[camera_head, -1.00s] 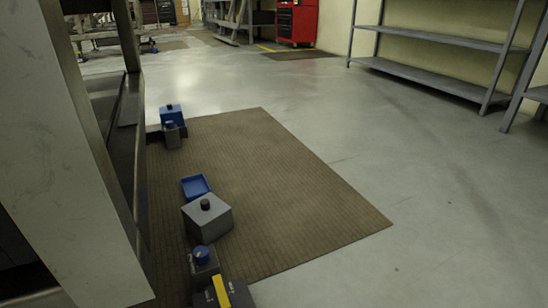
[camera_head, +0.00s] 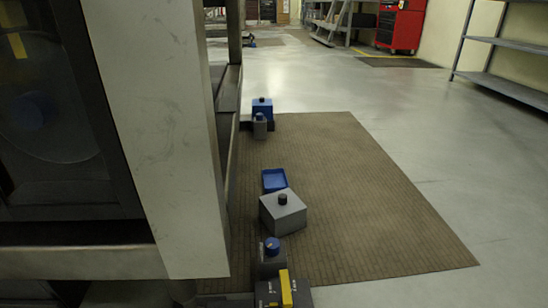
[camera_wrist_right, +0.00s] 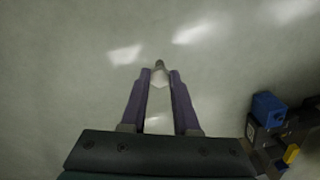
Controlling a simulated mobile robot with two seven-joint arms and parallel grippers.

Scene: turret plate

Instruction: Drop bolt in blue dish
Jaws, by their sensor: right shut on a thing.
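A blue dish (camera_head: 273,180) with a shallow rim sits on the brown ribbed surface in the head view, behind a grey block with a black knob. My right gripper (camera_wrist_right: 160,70) shows in the right wrist view, with two purple fingers over a pale grey floor. The rest of the bolt is hidden or too small to make out. The dish does not show in the wrist view. My left gripper is in neither view.
The grey block (camera_head: 283,212) stands just in front of the dish. Nearer are a blue-topped grey piece (camera_head: 272,250) and a dark unit with a yellow part (camera_head: 286,288). Another blue-topped piece (camera_head: 262,106) stands farther back. A large pale panel (camera_head: 160,130) blocks the left.

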